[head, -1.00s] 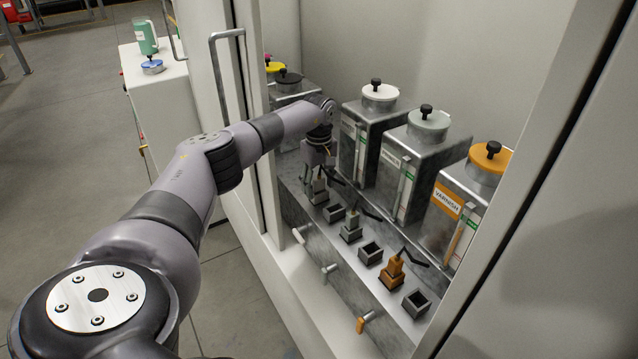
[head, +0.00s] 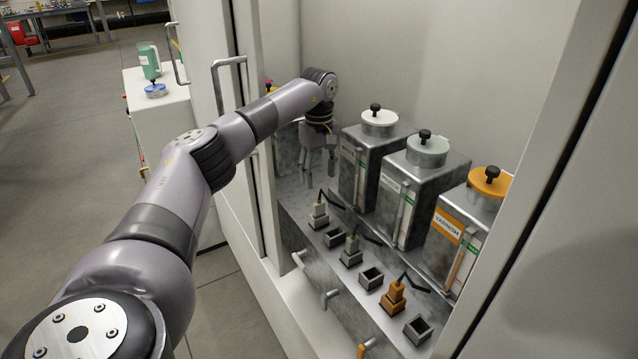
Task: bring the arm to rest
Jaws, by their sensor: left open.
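My left arm comes in from the lower left and reaches into the open cabinet. My left gripper (head: 317,168) points down near the back left of the cabinet, beside the tank with the white lid (head: 379,122). It looks empty, with its fingers apart. It hangs in front of another tank, which it and the arm mostly hide. My right gripper is not in view.
Tanks with a grey-green lid (head: 428,150) and an orange lid (head: 490,181), the latter labelled varnish, stand to the right. Small taps and cups line the shelf in front, with levers below. The cabinet frame (head: 270,200) is close to my arm. A green jug (head: 149,62) stands on a white cabinet.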

